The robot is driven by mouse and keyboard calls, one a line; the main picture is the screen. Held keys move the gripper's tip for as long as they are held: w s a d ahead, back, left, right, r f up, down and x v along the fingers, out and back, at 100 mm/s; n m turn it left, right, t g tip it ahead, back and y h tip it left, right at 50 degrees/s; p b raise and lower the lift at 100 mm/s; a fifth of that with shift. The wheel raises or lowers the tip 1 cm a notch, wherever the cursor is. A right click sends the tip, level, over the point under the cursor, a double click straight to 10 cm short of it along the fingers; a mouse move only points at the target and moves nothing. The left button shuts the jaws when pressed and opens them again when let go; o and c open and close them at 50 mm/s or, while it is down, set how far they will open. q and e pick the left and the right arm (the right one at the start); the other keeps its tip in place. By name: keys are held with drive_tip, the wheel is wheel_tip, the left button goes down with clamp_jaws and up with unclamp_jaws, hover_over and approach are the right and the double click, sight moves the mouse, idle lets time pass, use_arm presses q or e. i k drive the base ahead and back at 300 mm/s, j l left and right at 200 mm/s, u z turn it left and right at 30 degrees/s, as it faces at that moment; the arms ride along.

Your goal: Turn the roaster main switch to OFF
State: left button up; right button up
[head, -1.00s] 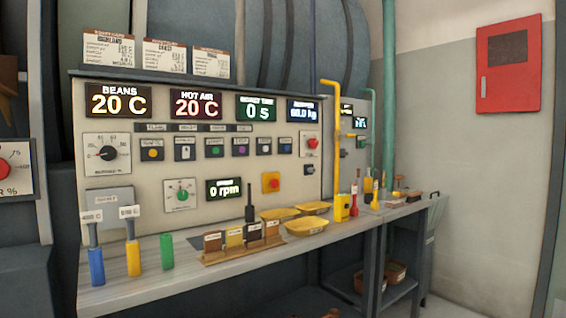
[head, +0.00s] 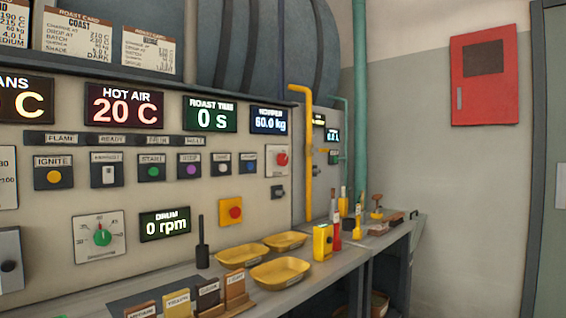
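The roaster's control panel (head: 130,195) fills the left and middle of the head view. A red rotary knob (head: 283,159) on a pale plate sits at the panel's upper right edge; it looks like the main switch, but its lettering and position are too small to read. A small dark fitting (head: 277,191) is just below it. A red button on a yellow plate (head: 232,211) sits lower and to the left. Neither of my grippers shows in the view.
A shelf in front of the panel bears yellow trays (head: 280,272), a black upright handle (head: 202,245) and a yellow box (head: 322,242). A yellow pipe (head: 309,150) rises just right of the red knob. A red wall cabinet (head: 484,75) hangs at right.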

sight(282, 159)
drive_tip(key=i+l, duration=0.2)
drive_tip(key=l, duration=0.15)
drive_tip(key=i+l+u, duration=0.1)
drive_tip(key=i+l, duration=0.3)
drive_tip(key=l, duration=0.3)
drive_tip(key=i+l+u, duration=0.1)
drive_tip(key=l, duration=0.25)
drive_tip(key=i+l, duration=0.3)
drive_tip(key=i+l+u, duration=0.1)
drive_tip(key=l, duration=0.3)
drive_tip(key=i, duration=0.05)
